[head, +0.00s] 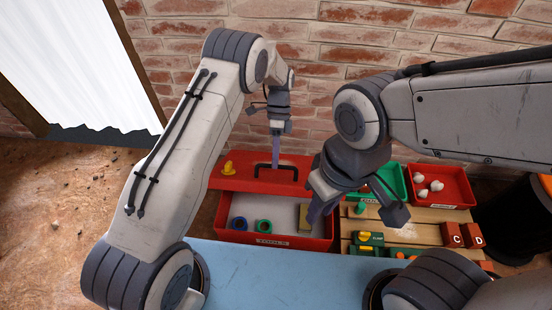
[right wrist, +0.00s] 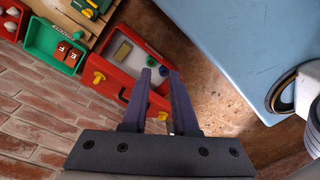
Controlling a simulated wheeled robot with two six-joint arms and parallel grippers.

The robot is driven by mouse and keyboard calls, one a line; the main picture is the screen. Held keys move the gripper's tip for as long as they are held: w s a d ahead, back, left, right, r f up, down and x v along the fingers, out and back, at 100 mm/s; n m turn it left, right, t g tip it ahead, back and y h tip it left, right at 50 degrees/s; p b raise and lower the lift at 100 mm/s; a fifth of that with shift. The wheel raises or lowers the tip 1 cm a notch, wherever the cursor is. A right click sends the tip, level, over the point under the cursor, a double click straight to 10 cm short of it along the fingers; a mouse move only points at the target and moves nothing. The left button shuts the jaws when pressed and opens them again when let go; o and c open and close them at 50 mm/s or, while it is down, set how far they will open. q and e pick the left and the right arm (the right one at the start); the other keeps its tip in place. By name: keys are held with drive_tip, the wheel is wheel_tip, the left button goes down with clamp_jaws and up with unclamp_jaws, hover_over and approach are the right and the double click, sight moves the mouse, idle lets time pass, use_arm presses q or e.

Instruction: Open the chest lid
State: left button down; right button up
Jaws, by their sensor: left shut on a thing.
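The red chest (head: 325,243) stands against the brick wall; the right wrist view shows it too (right wrist: 122,88). Its interior is visible, with a blue ring (head: 239,223), a green ring (head: 264,226) and a tan block (head: 305,215). The red lid (head: 245,184) is at the back with a black handle (head: 258,170) and a yellow piece (head: 228,168). My left gripper (head: 275,154) is shut on the handle; its fingertips are partly hidden. My right gripper (head: 318,210) is over the chest's right side. Its fingers (right wrist: 160,80) are apart and empty.
A green bin (head: 393,178) and a red bin with white pieces (head: 455,187) stand to the right. A wooden pallet (head: 425,215) holds lettered blocks. A blue surface (head: 270,268) lies in front. Bare ground is clear on the left.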

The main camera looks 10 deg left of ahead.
drive_tip(key=shift+w+d+f, duration=0.1)
drive_tip(key=shift+w+f, duration=0.1)
drive_tip(key=shift+w, duration=0.1)
clamp_jaws()
drive_tip(key=n+t+h, duration=0.1)
drive_tip(key=n+t, duration=0.4)
drive_tip(key=n, duration=2.4)
hover_over(283, 177)
drive_tip(key=s, duration=0.2)
drive_tip(key=shift+s+f, duration=0.15)
drive_tip(key=shift+f, duration=11.15)
